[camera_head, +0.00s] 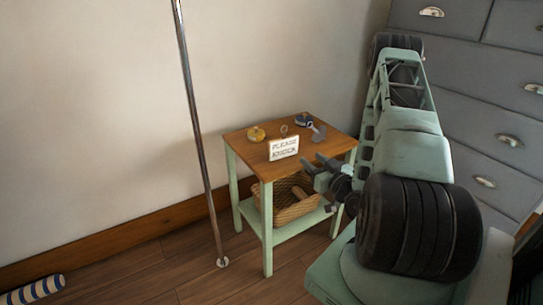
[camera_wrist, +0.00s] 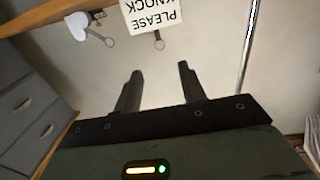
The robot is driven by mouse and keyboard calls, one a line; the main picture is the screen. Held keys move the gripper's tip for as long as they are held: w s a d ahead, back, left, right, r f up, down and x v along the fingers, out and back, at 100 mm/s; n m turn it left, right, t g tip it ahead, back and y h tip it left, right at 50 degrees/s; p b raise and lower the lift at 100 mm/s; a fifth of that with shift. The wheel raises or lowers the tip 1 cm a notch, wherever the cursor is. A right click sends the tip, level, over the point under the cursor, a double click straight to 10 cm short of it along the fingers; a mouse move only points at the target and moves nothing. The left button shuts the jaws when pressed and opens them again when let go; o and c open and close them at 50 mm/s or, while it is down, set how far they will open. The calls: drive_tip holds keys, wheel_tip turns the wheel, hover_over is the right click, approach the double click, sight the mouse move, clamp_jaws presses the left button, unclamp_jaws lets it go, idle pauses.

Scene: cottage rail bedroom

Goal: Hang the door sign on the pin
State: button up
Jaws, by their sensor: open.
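The door sign (camera_head: 284,149) is a white plate reading "PLEASE KNOCK". It stands upright near the front edge of the small wooden-topped table, with a ring above it. In the wrist view the sign (camera_wrist: 150,14) appears upside down at the top, cut by the frame edge, with its ring tab toward my fingers. My gripper (camera_head: 315,164) is at the table's front right, to the right of the sign and apart from it. In the wrist view my gripper (camera_wrist: 160,69) is open, with nothing between its fingers. I cannot make out the pin.
A striped roll (camera_head: 35,290) lies on the floor.

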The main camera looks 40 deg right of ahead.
drive_tip(key=b+x, duration=0.5)
drive_tip(key=b, duration=0.5)
approach(285, 134)
drive_tip(key=shift+a+x, duration=0.2)
drive_tip(key=shift+x, duration=1)
drive_tip(key=shift+b+x, duration=0.7)
drive_tip(key=shift+x, duration=2.55)
drive_tip(key=shift+d, duration=0.1)
clamp_jaws()
